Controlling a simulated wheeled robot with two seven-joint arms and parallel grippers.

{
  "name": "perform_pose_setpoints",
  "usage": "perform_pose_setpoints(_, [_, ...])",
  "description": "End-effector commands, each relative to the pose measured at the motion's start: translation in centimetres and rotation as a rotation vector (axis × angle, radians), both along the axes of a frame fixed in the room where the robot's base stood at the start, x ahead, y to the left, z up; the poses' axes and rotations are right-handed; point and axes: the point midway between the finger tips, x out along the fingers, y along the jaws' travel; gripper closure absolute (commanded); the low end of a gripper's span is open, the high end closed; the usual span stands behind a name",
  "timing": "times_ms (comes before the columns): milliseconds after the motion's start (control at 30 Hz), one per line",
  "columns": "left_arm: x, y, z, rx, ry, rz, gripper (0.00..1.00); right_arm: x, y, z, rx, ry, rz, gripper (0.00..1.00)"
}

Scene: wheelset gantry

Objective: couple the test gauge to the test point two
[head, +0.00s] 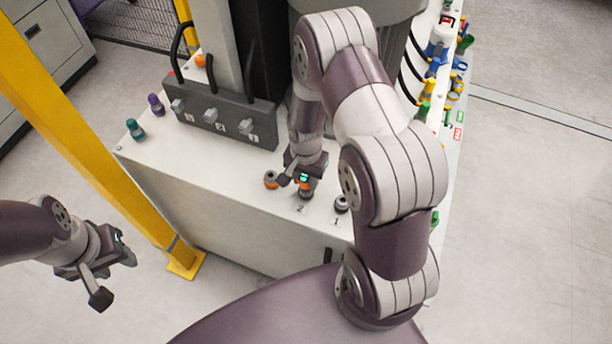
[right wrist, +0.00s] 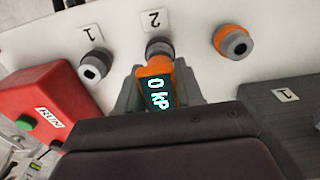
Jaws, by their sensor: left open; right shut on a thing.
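The test gauge (right wrist: 158,88) is orange with a dark display reading "0 KP" in the right wrist view. My right gripper (head: 302,176) is shut on it, with its grey fingers either side of the body. Test point two (right wrist: 158,48) is a dark round fitting below the label "2". The gauge's front end is right at this fitting and appears to meet it; I cannot tell whether it is locked on. In the head view, test point two (head: 305,195) is partly covered by the gauge. My left gripper (head: 114,278) is open and empty, off the cabinet at the left.
Test point one (head: 341,203) is right of point two, and an orange-ringed fitting (head: 270,180) is left of it. A lever block (head: 220,113) stands behind on the white cabinet top. A red RUN box (right wrist: 52,100) shows in the wrist view. A yellow post (head: 90,130) rises at left.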

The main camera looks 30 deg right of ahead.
Motion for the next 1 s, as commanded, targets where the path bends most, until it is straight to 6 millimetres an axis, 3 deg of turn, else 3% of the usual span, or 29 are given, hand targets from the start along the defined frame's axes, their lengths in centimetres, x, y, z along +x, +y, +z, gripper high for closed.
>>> perform_pose_setpoints(900, [0.0, 0.0, -0.6, 0.0, 0.0, 0.0, 0.57, 0.0, 0.0, -1.1, 0.0, 0.0, 0.0, 1.0])
perform_pose_setpoints(933, [0.0, 0.0, -0.5, 0.0, 0.0, 0.0, 0.57, 0.0, 0.0, -1.0, 0.0, 0.0, 0.0, 0.58])
perform_pose_setpoints(1000, [0.0, 0.0, -0.5, 0.0, 0.0, 0.0, 0.57, 0.0, 0.0, -1.0, 0.0, 0.0, 0.0, 0.35])
